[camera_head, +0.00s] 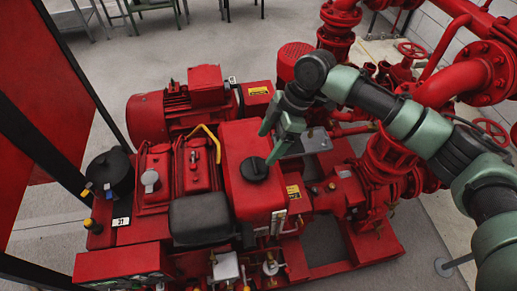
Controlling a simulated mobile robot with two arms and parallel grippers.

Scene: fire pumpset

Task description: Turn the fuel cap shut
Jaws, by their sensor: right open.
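The fuel cap (254,169) is a round black cap with a raised grip on top of the red fuel tank (238,145). It sits on its filler opening; I cannot tell from here how far it is turned. My right gripper (267,148) reaches in from the right with its green fingers apart. The fingers are above and beside the cap in the picture, with one tip close to the cap's upper right edge. I cannot tell whether that tip touches it. Nothing shows between the fingers. My left gripper is out of view.
The red engine (180,170) with a yellow handle is left of the tank. A black box (200,218) lies in front. Red pipes and valves (455,85) crowd the right side, behind my arm. A red panel (45,90) stands at the left.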

